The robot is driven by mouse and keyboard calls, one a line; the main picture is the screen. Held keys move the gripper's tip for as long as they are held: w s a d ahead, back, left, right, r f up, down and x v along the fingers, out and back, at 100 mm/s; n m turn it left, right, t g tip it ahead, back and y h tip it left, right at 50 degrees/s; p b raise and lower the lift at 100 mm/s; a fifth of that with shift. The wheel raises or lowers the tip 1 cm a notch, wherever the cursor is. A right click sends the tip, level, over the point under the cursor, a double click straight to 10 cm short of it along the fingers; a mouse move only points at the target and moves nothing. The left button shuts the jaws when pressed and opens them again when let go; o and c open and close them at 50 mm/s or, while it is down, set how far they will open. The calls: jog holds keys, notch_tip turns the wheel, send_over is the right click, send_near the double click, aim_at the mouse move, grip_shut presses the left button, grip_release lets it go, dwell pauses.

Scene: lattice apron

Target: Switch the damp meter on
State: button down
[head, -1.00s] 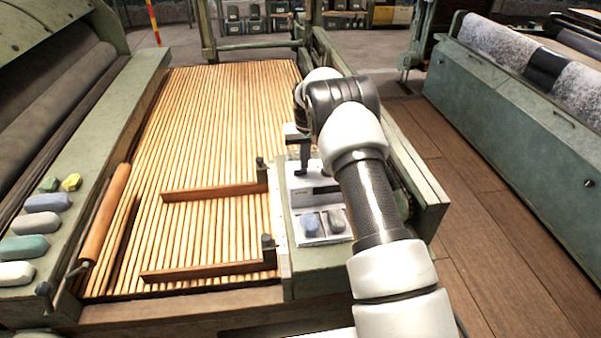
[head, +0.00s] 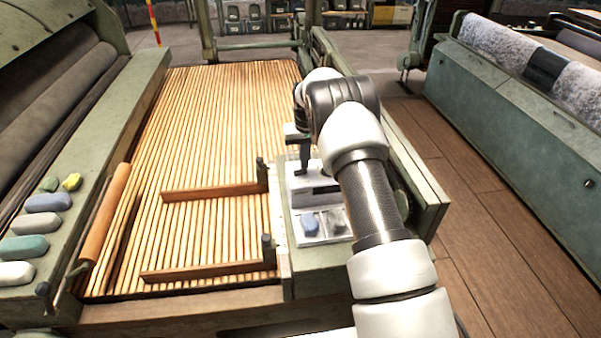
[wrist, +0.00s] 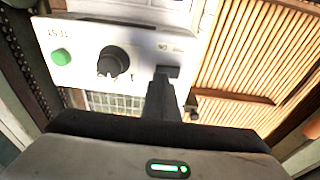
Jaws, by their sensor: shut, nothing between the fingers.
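The damp meter (head: 312,197) is a pale box on the green side ledge, partly behind my arm in the head view. In the wrist view its white panel (wrist: 82,33) carries a green button (wrist: 61,57) marked TEST, a black round knob (wrist: 112,61) and a small dark switch (wrist: 170,70). My gripper (head: 304,172) is shut and empty, pointing down over the meter. In the wrist view its fingertips (wrist: 163,78) are at the switch and partly cover it. I cannot tell whether they touch it or which way the switch is set.
Two sample pads, one blue (head: 310,228) and one grey (head: 336,221), lie in front of the meter. A slatted wooden lattice (head: 215,130) with two wooden rails (head: 205,269) lies to the left. Several coloured blocks (head: 24,247) rest on the far left ledge.

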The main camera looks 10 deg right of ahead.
aim_at(304, 171)
jog(key=shift+f+b, duration=0.45)
jog(key=shift+f, duration=0.25)
dwell(0.3)
jog(key=shift+r, duration=0.15)
notch_tip(304, 171, up, 7)
jog(key=p, duration=0.3)
dwell(0.5)
